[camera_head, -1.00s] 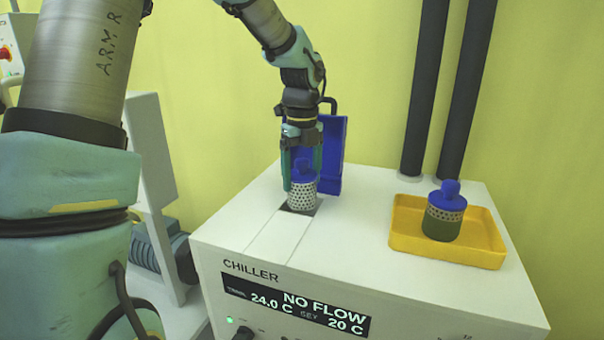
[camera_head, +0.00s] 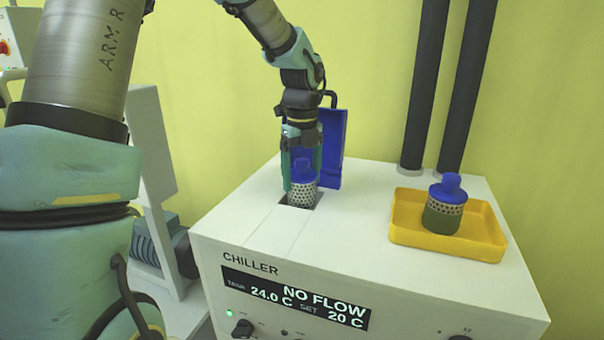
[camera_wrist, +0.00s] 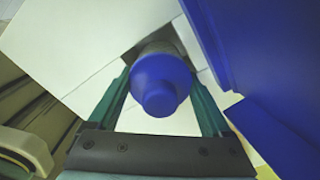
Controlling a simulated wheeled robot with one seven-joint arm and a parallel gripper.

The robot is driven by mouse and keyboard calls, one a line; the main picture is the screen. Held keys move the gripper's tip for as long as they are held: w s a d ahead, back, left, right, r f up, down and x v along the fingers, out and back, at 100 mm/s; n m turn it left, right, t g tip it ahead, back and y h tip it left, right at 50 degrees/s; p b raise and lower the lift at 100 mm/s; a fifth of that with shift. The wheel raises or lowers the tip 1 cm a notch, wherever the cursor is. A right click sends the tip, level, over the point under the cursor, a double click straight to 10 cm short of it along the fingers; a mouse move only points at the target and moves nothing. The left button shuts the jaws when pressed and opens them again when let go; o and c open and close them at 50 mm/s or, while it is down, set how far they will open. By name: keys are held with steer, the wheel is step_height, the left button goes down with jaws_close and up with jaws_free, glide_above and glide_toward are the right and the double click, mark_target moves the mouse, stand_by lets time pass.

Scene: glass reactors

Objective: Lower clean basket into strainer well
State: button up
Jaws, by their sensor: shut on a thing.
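The clean basket (camera_head: 303,189) is a pale perforated cup with a blue knobbed top. My gripper (camera_head: 303,172) is shut on its blue top and holds it upright. The basket's lower end is at the dark square opening of the strainer well (camera_head: 287,201) in the top of the chiller (camera_head: 255,235); how deep it reaches is hard to tell. In the wrist view the blue top (camera_wrist: 160,82) sits between the two green fingers, and the well is mostly hidden behind it.
A raised blue lid (camera_head: 330,150) stands just behind the well, close to my gripper. A yellow tray (camera_head: 405,232) on the right holds a second basket (camera_head: 445,206), blue-topped with a dark green lower part. Two black pipes (camera_head: 428,80) rise behind the tray.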

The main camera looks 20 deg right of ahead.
mark_target(302, 200)
steer(key=shift+f, duration=0.65)
steer(key=shift+f, duration=0.35)
steer(key=shift+f+b, duration=0.3)
steer(key=shift+f, duration=0.15)
steer(key=shift+f+b, duration=0.7)
steer(key=shift+f, duration=0.65)
steer(key=shift+f, duration=0.2)
steer(key=shift+f, duration=0.35)
